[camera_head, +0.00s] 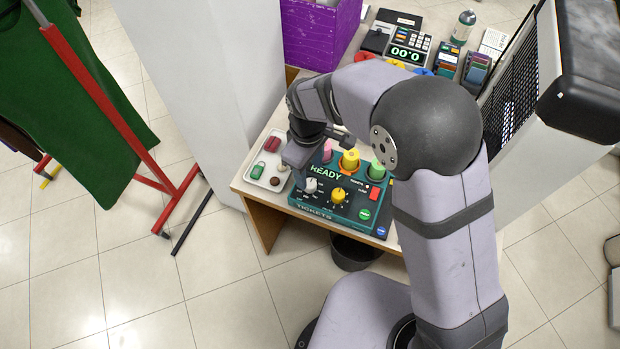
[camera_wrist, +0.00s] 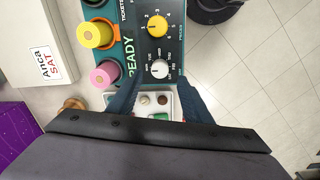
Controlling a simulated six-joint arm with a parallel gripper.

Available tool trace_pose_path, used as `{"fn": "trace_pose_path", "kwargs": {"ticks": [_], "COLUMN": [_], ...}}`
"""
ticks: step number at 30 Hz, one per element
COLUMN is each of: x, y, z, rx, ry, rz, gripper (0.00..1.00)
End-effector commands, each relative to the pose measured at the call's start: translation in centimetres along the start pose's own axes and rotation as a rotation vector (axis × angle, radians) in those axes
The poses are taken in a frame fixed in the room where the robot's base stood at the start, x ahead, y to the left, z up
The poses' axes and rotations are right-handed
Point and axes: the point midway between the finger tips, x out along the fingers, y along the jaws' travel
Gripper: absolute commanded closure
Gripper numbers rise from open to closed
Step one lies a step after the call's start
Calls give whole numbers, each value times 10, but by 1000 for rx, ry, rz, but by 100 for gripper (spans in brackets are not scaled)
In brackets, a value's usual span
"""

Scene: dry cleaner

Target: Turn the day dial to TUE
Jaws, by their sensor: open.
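The teal ticket machine (camera_head: 322,208) stands on the wooden desk, with a lit READY display. Its day dial is the white knob (camera_head: 311,186) at the panel's left, ringed by small day labels. In the wrist view the day dial (camera_wrist: 159,70) lies just beyond my open fingertips; I cannot surely read its pointer. My gripper (camera_head: 298,155) is above the machine's left end, partly hidden by its own wrist. Its two fingers (camera_wrist: 157,98) are spread with nothing between them, apart from the dial. A yellow number dial (camera_wrist: 157,26) is beside the white one.
A white tray (camera_head: 255,180) with small items lies left of the machine. Yellow (camera_wrist: 94,35) and pink (camera_wrist: 105,74) ticket rolls stand along its back. A red button (camera_head: 374,194) and green button (camera_head: 364,214) are at its right. A purple box (camera_head: 320,35) stands behind.

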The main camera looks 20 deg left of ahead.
Motion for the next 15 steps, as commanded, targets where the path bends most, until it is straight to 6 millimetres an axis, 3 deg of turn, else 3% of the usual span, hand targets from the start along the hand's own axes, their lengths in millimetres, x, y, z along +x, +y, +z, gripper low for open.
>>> {"fn": "trace_pose_path", "kwargs": {"ticks": [9,15], "x": [40,55], "y": [0,0], "z": [1,1], "rx": [2,2], "ry": [-3,-2], "rz": [-2,-1], "gripper": [55,55]}}
